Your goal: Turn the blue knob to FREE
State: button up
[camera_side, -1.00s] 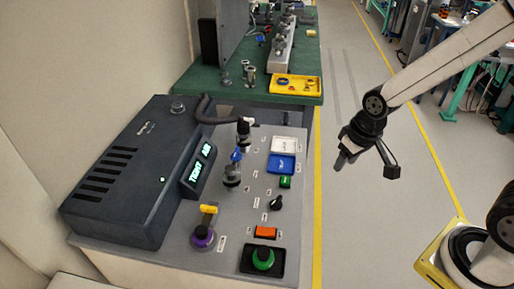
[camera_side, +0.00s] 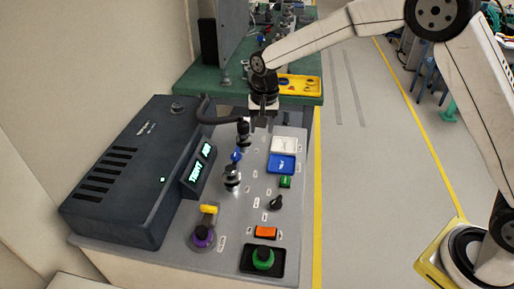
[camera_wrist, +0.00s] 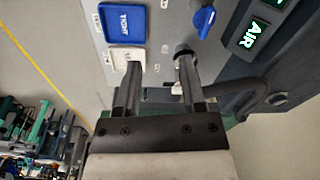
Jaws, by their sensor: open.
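The blue knob (camera_side: 236,156) is a small lever on a post standing on the grey panel (camera_side: 262,215), right of the dark box. It also shows in the wrist view (camera_wrist: 204,20) at the top, beyond the right finger. My gripper (camera_side: 261,124) hangs fingers-down above the far end of the panel, behind the knob and apart from it. In the wrist view my gripper (camera_wrist: 158,68) is open, with nothing held between its two fingers. I cannot read a FREE label near the knob.
A blue plate (camera_side: 281,164), a white plate (camera_side: 283,145), a black knob (camera_side: 276,202) and a green button (camera_side: 263,258) share the panel. A black hose (camera_side: 212,119) runs close by.

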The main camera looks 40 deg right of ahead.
jog(key=m, duration=0.2)
send_near(236, 151)
jog(key=shift+w+a+f+m+g, duration=0.1)
jog(key=shift+f+m+g, duration=0.1)
jog(key=shift+f, duration=0.1)
jog(key=shift+w+a+f+m+g, duration=0.1)
jog(key=shift+w+f+g, duration=0.1)
jog(key=shift+f, duration=0.1)
jog(key=shift+f, duration=3.9)
grip_shut()
